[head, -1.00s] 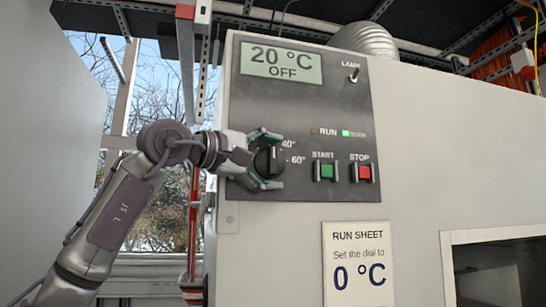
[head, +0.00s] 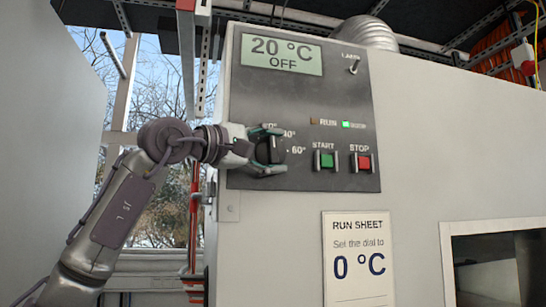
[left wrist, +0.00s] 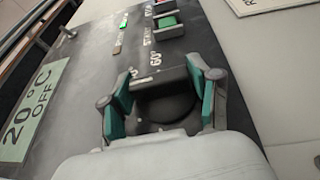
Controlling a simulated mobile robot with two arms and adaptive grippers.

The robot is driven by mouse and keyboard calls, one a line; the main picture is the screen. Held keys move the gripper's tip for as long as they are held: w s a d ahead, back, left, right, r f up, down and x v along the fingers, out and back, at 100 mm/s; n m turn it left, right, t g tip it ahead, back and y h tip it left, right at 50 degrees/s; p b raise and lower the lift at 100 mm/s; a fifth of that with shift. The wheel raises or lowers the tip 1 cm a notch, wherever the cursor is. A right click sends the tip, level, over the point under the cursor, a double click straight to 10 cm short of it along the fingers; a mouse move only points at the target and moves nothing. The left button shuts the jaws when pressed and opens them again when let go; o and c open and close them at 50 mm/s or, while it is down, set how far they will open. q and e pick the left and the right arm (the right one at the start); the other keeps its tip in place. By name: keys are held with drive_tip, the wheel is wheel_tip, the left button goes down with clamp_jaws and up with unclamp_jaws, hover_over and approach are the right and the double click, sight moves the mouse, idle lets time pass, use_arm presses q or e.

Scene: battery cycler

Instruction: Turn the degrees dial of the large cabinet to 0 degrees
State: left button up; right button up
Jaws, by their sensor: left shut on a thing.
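The large cabinet (head: 415,150) carries a dark control panel (head: 300,95). Its display (head: 281,55) reads 20 °C and OFF. The black degrees dial (head: 267,151) is at the panel's lower left, with 40° and 60° marks showing to its right. My left gripper (head: 272,150) is shut on the dial, one finger above and one below it. In the left wrist view the dark dial (left wrist: 165,105) sits between the green finger pads; its pointer is hard to make out. My right gripper is not in view.
Right of the dial are the green START button (head: 325,160) and red STOP button (head: 361,161). A lamp switch (head: 353,67) is above. The run sheet (head: 357,258) below reads "Set the dial to 0 °C". An open recess (head: 495,265) is at lower right.

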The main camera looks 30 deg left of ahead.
use_arm(q)
drive_tip(key=n+t+b, duration=0.1)
drive_tip(key=b, duration=0.2)
drive_tip(key=n+t+b, duration=0.1)
drive_tip(key=t+b, duration=0.1)
drive_tip(key=b, duration=0.1)
drive_tip(key=n+t+b, duration=0.1)
drive_tip(key=t+b, duration=0.1)
drive_tip(key=shift+d+f+b, duration=0.1)
drive_tip(key=shift+f+b, duration=0.25)
drive_tip(key=shift+b, duration=0.05)
drive_tip(key=shift+c, duration=0.4)
drive_tip(key=shift+r+n+t+y+b, duration=0.3)
drive_tip(key=shift+n+t+b, duration=0.4)
drive_tip(key=shift+t+b, duration=0.25)
drive_tip(key=o, duration=1.2)
drive_tip(key=shift+a, duration=0.2)
drive_tip(key=shift+c, duration=0.2)
drive_tip(key=shift+s, duration=0.1)
drive_tip(key=v, duration=1.2)
